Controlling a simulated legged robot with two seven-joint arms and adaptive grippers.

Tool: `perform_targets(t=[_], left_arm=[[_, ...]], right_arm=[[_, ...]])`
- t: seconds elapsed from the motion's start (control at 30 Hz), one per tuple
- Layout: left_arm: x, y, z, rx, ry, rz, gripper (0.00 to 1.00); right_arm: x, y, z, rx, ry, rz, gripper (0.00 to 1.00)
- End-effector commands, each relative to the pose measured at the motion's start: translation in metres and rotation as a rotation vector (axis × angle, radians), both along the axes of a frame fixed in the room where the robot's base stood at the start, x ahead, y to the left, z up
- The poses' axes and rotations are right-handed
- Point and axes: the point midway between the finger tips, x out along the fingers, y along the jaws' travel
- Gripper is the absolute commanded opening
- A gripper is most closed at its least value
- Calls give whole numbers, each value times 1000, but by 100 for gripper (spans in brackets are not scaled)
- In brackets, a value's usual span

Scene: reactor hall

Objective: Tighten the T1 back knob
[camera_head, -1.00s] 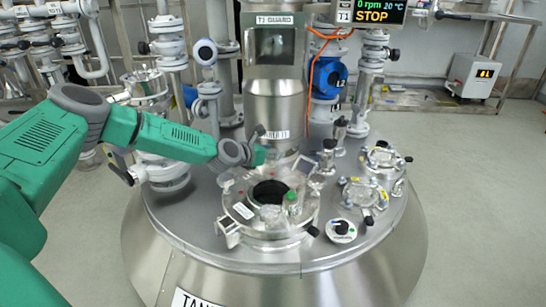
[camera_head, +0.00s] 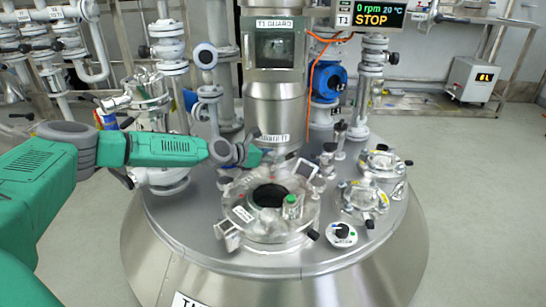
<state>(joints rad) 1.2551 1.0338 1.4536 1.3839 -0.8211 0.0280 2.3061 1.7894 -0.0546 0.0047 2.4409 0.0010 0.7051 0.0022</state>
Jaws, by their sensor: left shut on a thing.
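The T1 tank top carries a round, clear-lidded hatch (camera_head: 282,236) with a dark opening in its middle. My left gripper (camera_head: 260,158) is at the hatch's back left edge, just in front of the steel column. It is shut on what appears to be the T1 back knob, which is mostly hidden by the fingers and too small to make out. A front clamp (camera_head: 229,236) and a black knob (camera_head: 312,235) show at the hatch's front left and front right. My right gripper is out of view.
The steel T1 guard column (camera_head: 274,105) rises close behind my gripper. A white valve pipe (camera_head: 207,95) stands to its left. Smaller ports (camera_head: 360,198) and a round dial (camera_head: 342,234) are on the right. The display (camera_head: 369,15) reads 0 rpm, 20 °C, STOP.

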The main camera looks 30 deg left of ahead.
Motion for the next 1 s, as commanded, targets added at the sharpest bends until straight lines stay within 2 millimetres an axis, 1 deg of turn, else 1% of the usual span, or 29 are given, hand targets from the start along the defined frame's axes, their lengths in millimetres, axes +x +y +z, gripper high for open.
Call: perform_targets(t=[0.03,0.27,0.3,0.33,0.37,0.67,0.77,0.87,1.0], left_arm=[[2,5,5,1,-10,10,13],[3,5,5,1,-11,11,13],[3,5,5,1,-11,11,49],[3,5,5,1,-11,11,59],[2,5,5,0,-11,10,64],[1,2,3,2,-5,5,64],[-4,5,6,2,-6,5,64],[-17,10,11,2,-7,5,64],[-43,21,22,0,-7,6,64]], right_arm=[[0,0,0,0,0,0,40],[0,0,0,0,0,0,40],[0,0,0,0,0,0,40],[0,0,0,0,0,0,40],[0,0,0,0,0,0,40],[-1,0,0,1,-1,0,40],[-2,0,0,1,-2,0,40],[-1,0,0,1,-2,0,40],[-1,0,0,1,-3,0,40]])
